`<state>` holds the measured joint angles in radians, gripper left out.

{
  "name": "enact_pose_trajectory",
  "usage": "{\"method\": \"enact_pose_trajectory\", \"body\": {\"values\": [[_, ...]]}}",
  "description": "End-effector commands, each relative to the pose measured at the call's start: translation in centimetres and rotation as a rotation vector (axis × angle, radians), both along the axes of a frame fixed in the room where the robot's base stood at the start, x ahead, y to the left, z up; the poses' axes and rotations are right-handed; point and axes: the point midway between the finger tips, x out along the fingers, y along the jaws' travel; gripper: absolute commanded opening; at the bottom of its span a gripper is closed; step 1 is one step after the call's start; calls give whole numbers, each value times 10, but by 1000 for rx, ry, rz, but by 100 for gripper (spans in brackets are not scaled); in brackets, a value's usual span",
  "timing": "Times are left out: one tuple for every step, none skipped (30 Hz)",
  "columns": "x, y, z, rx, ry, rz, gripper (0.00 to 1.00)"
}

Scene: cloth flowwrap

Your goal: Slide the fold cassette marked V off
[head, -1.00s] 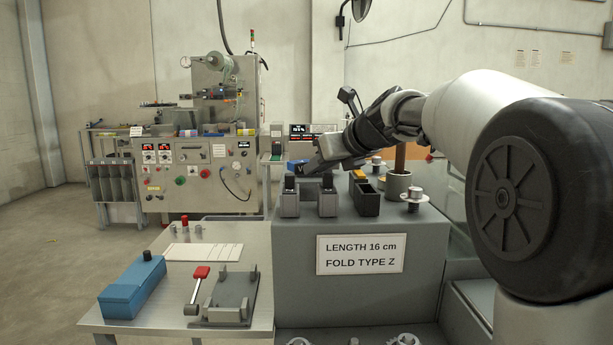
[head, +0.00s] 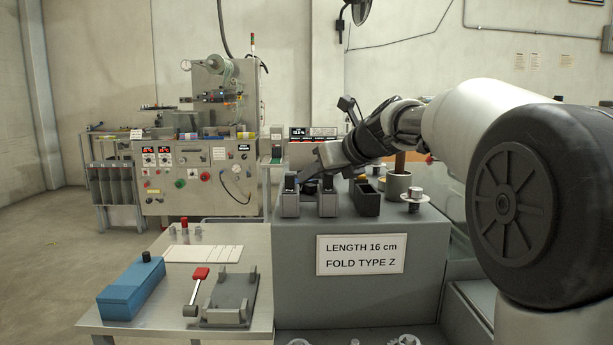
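No letter V is legible in the head view, so I cannot tell which part is the fold cassette marked V. Two grey upright blocks with dark tops, a left one (head: 290,198) and a right one (head: 327,202), stand on the grey cabinet top (head: 405,232). My gripper (head: 308,176) reaches down from the right, low over and just behind these blocks. Its fingertips are small, dark and partly hidden by the blocks. I cannot tell whether they touch anything or whether they are open.
A black open box (head: 366,201), a grey cup (head: 398,186) and a metal spindle (head: 414,200) stand right of the blocks. A sign (head: 360,256) reads "LENGTH 16 cm FOLD TYPE Z". The left table holds a blue box (head: 130,290) and a red-handled fixture (head: 230,300).

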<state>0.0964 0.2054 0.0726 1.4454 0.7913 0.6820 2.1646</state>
Motion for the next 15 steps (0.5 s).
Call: {"method": "enact_pose_trajectory", "body": {"values": [[0,0,0,0,0,0,39],[0,0,0,0,0,0,39],[0,0,0,0,0,0,39],[0,0,0,0,0,0,39],[0,0,-1,0,1,1,39],[0,0,-1,-1,1,0,39],[-1,0,0,-1,1,0,39],[-2,-1,1,-1,1,0,39],[-3,-2,3,-1,1,-1,39],[-5,-4,4,-1,1,-1,39],[-8,-5,6,0,1,-1,39],[-13,-8,10,0,0,-1,39],[-17,-10,13,0,0,-1,39],[-21,-12,16,0,0,-1,39],[-28,-16,21,-1,-2,-3,39]]}}
